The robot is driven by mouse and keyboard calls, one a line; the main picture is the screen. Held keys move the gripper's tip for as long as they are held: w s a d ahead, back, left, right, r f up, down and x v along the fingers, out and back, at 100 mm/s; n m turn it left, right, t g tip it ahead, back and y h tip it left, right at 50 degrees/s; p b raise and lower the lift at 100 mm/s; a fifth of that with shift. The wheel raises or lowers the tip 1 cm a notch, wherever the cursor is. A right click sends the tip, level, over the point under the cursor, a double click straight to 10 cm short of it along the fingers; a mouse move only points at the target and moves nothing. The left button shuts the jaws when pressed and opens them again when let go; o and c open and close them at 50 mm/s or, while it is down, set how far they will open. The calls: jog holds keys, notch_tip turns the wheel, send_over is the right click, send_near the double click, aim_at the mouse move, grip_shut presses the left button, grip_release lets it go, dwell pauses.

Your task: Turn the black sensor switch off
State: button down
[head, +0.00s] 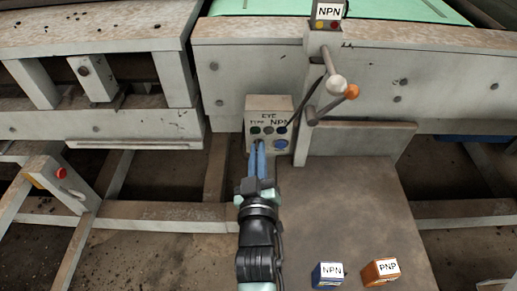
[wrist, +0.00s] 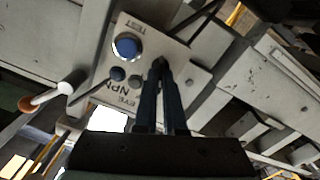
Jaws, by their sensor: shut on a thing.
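A pale control panel (head: 283,104) marked "EYE", "TYPE" and "NPN" is fixed to the front of the machine frame. It carries a row of small round fittings and a blue button (head: 281,145) at lower right. My gripper (head: 257,145) reaches up to the panel's lower left, its two blue fingers close together. In the wrist view my gripper (wrist: 160,66) has its fingertips at the panel face (wrist: 175,54), closed around the black switch, which the fingers hide almost wholly. The switch's setting cannot be seen. The blue button also shows in the wrist view (wrist: 127,46), beside the fingers.
A crank-like arm with a white knob (head: 336,84) and an orange end (head: 352,91) juts out right of the panel. A blue NPN box (head: 328,276) and an orange PNP box (head: 381,272) stand at lower right. A red button (head: 61,173) is at left.

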jog(key=shift+n, duration=0.7)
jog(key=c, duration=1)
grip_release()
jog(key=s, duration=1.3)
